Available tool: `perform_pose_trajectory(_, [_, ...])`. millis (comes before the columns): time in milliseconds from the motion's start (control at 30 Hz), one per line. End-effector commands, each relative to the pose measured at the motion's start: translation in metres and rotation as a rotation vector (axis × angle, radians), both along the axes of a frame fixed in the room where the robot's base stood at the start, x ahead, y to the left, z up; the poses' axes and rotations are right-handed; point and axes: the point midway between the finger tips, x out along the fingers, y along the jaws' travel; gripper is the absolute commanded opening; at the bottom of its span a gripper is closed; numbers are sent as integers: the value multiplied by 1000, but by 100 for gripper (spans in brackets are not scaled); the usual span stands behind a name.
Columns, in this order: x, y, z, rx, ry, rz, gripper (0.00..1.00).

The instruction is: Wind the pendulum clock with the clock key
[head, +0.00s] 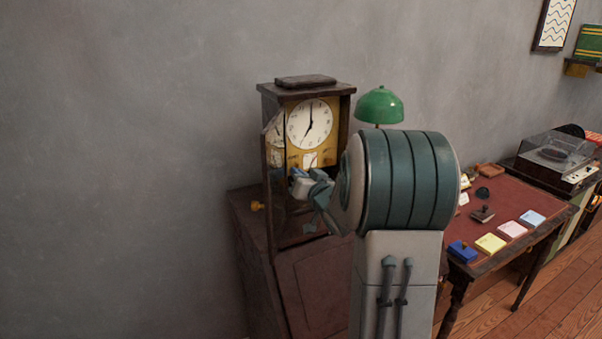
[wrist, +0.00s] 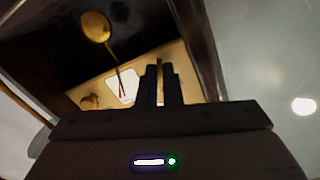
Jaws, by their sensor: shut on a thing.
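The pendulum clock (head: 306,83) stands upright on a dark cabinet, its white dial (head: 309,123) facing out and its glass front swung open to the left. My gripper (head: 299,174) is at the clock's front below the dial, partly hidden by my arm. In the wrist view my gripper (wrist: 161,78) is shut, with a thin brass piece showing between its fingertips, apparently the clock key (wrist: 161,72). Its tips are in front of the brass plate (wrist: 188,80); I cannot tell whether the key touches it. The round brass pendulum bob (wrist: 95,27) hangs beyond.
The dark cabinet (head: 240,225) bears the clock; a small brass knob-like thing (head: 257,206) shows at its left. A red-topped desk (head: 500,210) with a stamp and coloured pads stands right, beside a green lamp (head: 380,105) and a record player (head: 553,155).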

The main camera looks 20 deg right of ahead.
Motion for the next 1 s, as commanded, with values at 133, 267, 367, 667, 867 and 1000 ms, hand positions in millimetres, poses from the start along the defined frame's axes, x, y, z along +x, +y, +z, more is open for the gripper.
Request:
perform_pose_trajectory(133, [2,0,9,-4,-19,2,0])
perform_pose_trajectory(267, [1,0,7,-3,-15,1,27])
perform_pose_trajectory(367, [1,0,5,-4,-11,1,27])
perform_pose_trajectory(667, [-8,-1,3,-3,-6,-1,27])
perform_pose_trajectory(867, [-42,-2,3,-5,-8,-2,27])
perform_pose_trajectory(1000, [-74,-3,3,-6,-9,-2,27])
